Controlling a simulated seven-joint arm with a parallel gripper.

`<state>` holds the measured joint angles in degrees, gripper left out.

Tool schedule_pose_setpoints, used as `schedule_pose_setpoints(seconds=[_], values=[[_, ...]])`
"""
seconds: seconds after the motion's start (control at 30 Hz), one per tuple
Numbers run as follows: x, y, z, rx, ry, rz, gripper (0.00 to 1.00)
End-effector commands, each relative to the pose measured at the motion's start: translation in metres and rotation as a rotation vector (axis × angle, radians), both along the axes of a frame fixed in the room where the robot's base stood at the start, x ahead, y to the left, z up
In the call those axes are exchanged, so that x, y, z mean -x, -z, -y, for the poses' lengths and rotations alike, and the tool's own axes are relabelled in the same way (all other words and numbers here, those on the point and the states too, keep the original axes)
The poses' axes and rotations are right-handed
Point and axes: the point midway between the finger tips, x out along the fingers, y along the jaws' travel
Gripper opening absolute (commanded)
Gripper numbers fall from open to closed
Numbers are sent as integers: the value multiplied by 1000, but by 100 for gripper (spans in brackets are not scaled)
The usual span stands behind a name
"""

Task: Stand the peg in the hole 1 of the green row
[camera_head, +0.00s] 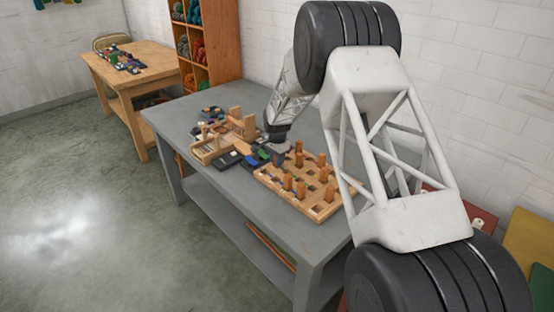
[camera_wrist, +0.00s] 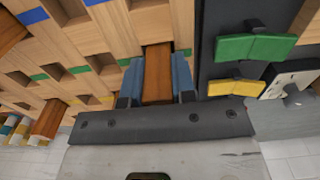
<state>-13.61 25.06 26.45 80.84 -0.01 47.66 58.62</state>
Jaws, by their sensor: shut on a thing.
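The peg (camera_wrist: 157,78) is a brown wooden block between the two blue fingers of my gripper (camera_wrist: 157,85), which is shut on it. The pegboard (camera_head: 318,213) is pale wood with square holes and several brown pegs standing in it. In the wrist view the pegboard (camera_wrist: 150,25) has green, blue and yellow marks beside its holes. The held peg is over the edge of the board, close to green marks. I cannot tell whether its far end is above a hole or inside one. In the head view my gripper (camera_head: 279,147) is at the board's far end and the peg is not clear.
A dark tray (camera_wrist: 208,50) with a green block (camera_wrist: 255,47) and a yellow block (camera_wrist: 235,87) lies right beside the board. Another peg (camera_wrist: 48,122) stands at left in the wrist view. A wooden rack (camera_head: 212,150) stands farther back on the grey table (camera_head: 240,205).

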Motion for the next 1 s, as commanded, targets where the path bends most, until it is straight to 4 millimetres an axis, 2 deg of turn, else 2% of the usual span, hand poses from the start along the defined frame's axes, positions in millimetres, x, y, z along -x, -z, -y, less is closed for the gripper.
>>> schedule_pose_setpoints(seconds=[0.17, 0.2, 0.37, 0.57, 0.7, 0.73, 1.0], values=[[0, 1, 0, 0, 0, 0, 3], [0, 1, 0, 0, 0, 0, 28], [0, 1, 0, 0, 0, 0, 52], [0, 1, 0, 0, 0, 0, 55], [0, 1, 0, 0, 0, 0, 74], [0, 1, 0, 0, 0, 0, 76], [0, 1, 0, 0, 0, 0, 76]])
